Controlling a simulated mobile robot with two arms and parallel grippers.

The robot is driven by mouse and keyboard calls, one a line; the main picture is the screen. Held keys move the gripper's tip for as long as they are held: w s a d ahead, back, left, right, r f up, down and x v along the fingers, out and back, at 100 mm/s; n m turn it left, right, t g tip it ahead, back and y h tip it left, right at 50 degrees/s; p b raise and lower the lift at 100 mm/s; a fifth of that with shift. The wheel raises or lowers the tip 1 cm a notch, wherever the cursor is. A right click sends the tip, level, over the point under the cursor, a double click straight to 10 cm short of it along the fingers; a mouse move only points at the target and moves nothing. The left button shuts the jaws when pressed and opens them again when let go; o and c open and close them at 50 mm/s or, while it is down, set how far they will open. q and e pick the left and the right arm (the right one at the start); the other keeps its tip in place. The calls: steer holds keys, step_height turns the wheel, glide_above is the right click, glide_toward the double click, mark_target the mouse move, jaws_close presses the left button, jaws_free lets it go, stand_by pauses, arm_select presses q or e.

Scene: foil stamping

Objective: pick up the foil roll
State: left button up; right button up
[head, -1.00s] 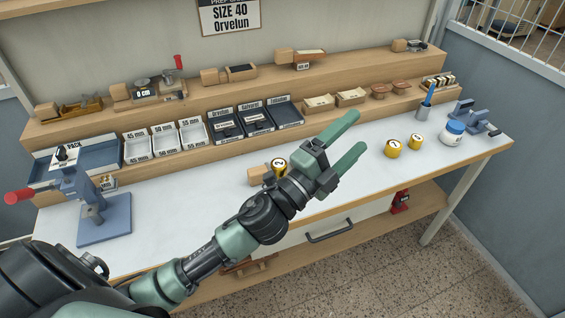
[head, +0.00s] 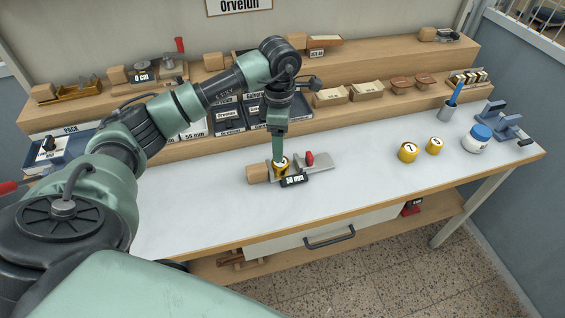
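A gold foil roll (head: 281,171) sits in a small fixture on the white bench top, against a wooden block (head: 258,173). A label reading "50 mm" (head: 294,181) is at the fixture's front. My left gripper (head: 279,158) points straight down at this roll, its fingertips at the roll's top. The fingers line up edge-on, so their gap is hidden and I cannot tell whether they touch or grip the roll. Two more gold rolls, a larger (head: 408,153) and a smaller (head: 434,146), stand apart to the right. My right gripper is not in view.
A red knob (head: 309,158) and grey metal plate (head: 322,164) adjoin the roll on its right. Behind are black trays (head: 229,120) and cardboard boxes (head: 331,96) on the stepped shelf. A white jar with blue lid (head: 476,139) stands far right. The front bench top is clear.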

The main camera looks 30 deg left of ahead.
mark_target(280, 166)
arm_select(q)
steer(key=shift+s+d+f+p, duration=0.15)
steer(key=shift+f+p, duration=0.2)
steer(key=shift+f, duration=0.6)
step_height(280, 166, down, 5)
steer(key=shift+p, duration=0.9)
steer(key=c, duration=1.5)
jaws_close()
steer(key=shift+r, duration=0.2)
